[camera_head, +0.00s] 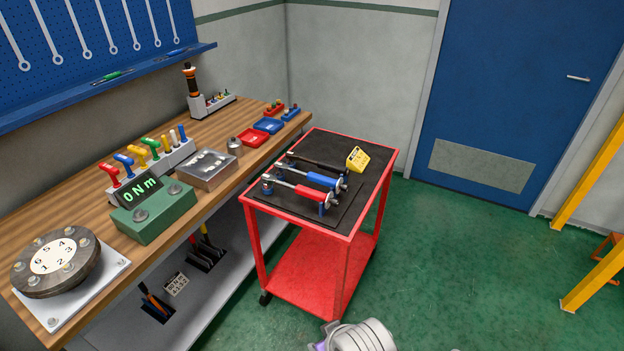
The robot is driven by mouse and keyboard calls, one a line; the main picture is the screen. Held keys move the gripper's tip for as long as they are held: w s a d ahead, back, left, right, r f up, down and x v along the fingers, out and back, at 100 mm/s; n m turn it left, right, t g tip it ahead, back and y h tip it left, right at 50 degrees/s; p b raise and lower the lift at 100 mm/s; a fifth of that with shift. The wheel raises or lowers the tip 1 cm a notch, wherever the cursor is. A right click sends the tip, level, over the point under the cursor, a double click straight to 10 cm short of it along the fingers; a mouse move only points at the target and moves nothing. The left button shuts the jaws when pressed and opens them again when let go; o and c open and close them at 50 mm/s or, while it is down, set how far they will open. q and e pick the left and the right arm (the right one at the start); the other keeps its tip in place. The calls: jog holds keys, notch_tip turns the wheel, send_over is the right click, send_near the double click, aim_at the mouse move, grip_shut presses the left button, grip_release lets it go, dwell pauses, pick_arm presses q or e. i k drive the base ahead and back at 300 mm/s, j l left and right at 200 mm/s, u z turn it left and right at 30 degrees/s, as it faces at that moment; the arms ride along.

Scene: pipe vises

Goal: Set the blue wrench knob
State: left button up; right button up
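The blue wrench (322,180) lies on the dark top of the red cart, between a red wrench and a black one. Its silver shaft points left and its blue grip is on the right. A small metallic knob end (342,186) shows at the right end of the grip; its setting is too small to read. The red wrench (309,193) lies in front of it, and the black wrench (315,162) lies behind. A grey-white part of my own body shows at the bottom edge, well in front of the cart. Neither gripper's fingers are in view.
The red cart (343,236) also carries a yellow box (357,159). Left of it, the wooden workbench (205,216) holds a green box with a display reading "0Nm" (141,191), a numbered round flange (56,262) and coloured trays. Green floor (470,270) is open on the right.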

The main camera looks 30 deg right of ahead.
aim_at(344, 187)
jog(key=z, duration=1.25)
